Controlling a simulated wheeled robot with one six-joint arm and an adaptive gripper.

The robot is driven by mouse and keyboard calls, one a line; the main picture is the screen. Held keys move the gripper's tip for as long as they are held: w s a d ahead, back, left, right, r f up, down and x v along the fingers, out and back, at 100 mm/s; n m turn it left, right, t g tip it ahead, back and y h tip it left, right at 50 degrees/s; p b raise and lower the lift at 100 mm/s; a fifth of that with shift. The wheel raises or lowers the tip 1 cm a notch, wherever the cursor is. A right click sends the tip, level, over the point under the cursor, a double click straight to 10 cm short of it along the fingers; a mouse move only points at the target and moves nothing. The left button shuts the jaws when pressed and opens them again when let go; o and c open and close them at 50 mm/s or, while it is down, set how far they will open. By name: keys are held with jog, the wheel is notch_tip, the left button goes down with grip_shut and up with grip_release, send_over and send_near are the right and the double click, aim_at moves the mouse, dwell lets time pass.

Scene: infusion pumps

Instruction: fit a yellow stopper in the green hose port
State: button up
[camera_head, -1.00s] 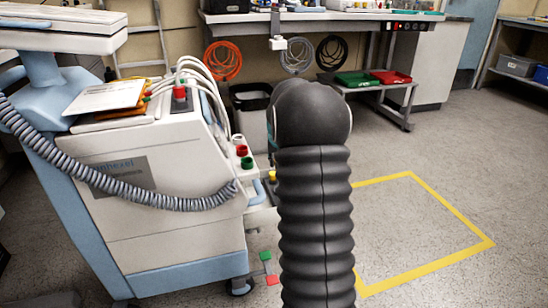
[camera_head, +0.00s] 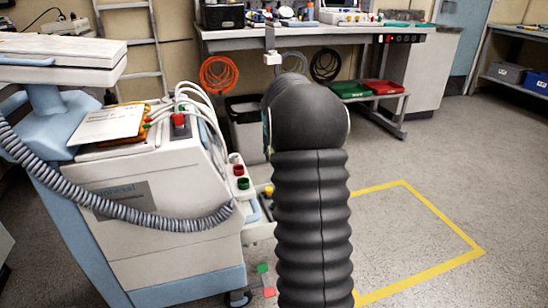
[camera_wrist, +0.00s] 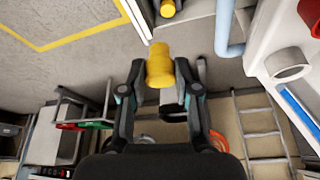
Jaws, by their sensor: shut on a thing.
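My gripper (camera_wrist: 158,82) is shut on a yellow stopper (camera_wrist: 160,62) in the wrist view. The stopper sticks out beyond the fingertips, clear of any port. In the head view my arm hides the gripper. The green hose port (camera_head: 243,183) is on the right edge of the pump cart, below a red port (camera_head: 238,170) and a white one (camera_head: 235,158). The wrist view shows the white port (camera_wrist: 288,62) and part of the red port (camera_wrist: 314,16) at right, not the green one. Another yellow stopper (camera_wrist: 168,8) is at the top edge, near a pale ledge.
The pump cart (camera_head: 165,240) fills the left of the head view, with a grey coiled hose (camera_head: 150,215) across it. A light-blue rail (camera_wrist: 226,30) runs between the held stopper and the ports. A workbench (camera_head: 310,38) stands behind; marked floor at right is clear.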

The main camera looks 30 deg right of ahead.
notch_tip(320, 180, up, 11)
jog(key=p, duration=0.7)
jog(key=b, duration=0.4)
send_over(244, 188)
jog(key=w, duration=0.1)
jog(key=shift+d+f+b, duration=0.15)
jog(key=shift+f+b, duration=0.7)
jog(key=shift+f, duration=0.6)
jog(key=shift+d+f+b, duration=0.1)
jog(key=shift+f+b, duration=0.7)
jog(key=shift+f, duration=0.6)
jog(key=shift+s+f+b, duration=0.1)
jog(key=shift+f+b, duration=1.25)
jog(key=shift+f, duration=0.55)
jog(key=o, duration=0.8)
jog(key=shift+a+f, duration=0.1)
jog(key=shift+o, duration=0.3)
jog(key=shift+r, duration=0.2)
